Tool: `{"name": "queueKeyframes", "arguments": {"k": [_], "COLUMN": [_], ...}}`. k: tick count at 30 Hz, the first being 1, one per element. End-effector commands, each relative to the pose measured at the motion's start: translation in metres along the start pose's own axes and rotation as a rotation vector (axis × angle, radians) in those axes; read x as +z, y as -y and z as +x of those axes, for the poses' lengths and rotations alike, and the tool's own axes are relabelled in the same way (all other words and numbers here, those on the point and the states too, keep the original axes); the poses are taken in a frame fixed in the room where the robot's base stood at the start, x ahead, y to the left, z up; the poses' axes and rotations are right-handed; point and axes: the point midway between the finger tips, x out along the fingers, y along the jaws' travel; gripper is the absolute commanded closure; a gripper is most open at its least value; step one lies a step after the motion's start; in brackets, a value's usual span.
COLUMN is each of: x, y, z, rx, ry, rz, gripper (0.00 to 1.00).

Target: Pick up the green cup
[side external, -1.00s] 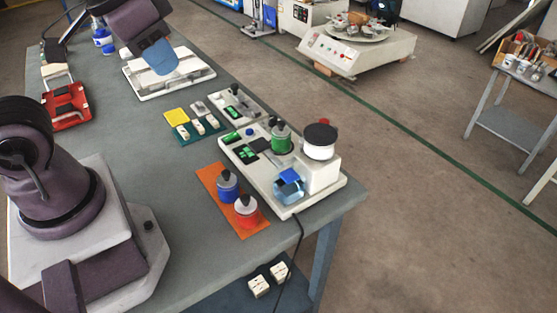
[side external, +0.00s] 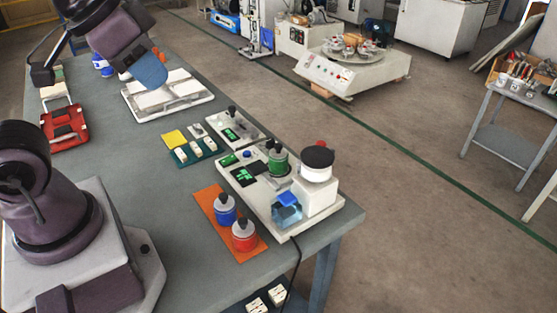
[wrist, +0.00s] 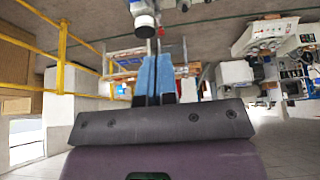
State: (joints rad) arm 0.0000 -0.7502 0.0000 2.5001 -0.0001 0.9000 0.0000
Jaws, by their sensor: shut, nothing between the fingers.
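The green cup (side external: 278,162) has a black lid with a knob and stands upright on the white tester unit (side external: 250,190) at the table's right side. My gripper (side external: 153,77) has blue fingers. It is in the air by the white tray at the back left, well apart from the green cup. In the wrist view the blue fingers (wrist: 154,78) are together with nothing between them. I cannot make out the green cup in the wrist view.
A blue cup (side external: 225,210) and a red cup (side external: 244,236) stand on an orange mat (side external: 208,200). A white cylinder with a black top (side external: 317,165) rises close to the green cup. A white tray (side external: 195,98) and a red case (side external: 64,124) lie farther back.

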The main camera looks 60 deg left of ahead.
Motion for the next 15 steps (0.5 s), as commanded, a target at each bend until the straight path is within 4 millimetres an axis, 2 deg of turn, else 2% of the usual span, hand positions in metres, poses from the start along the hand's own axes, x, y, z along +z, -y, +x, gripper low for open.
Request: {"name": "queueKeyframes", "arguments": {"k": [14, 15], "x": [0.0000, 0.0000], "y": [0.0000, 0.0000], "z": [0.0000, 0.0000], "rx": [0.000, 0.000], "ry": [0.000, 0.000], "rz": [0.000, 0.000], "gripper": [1.00, 0.93]}}
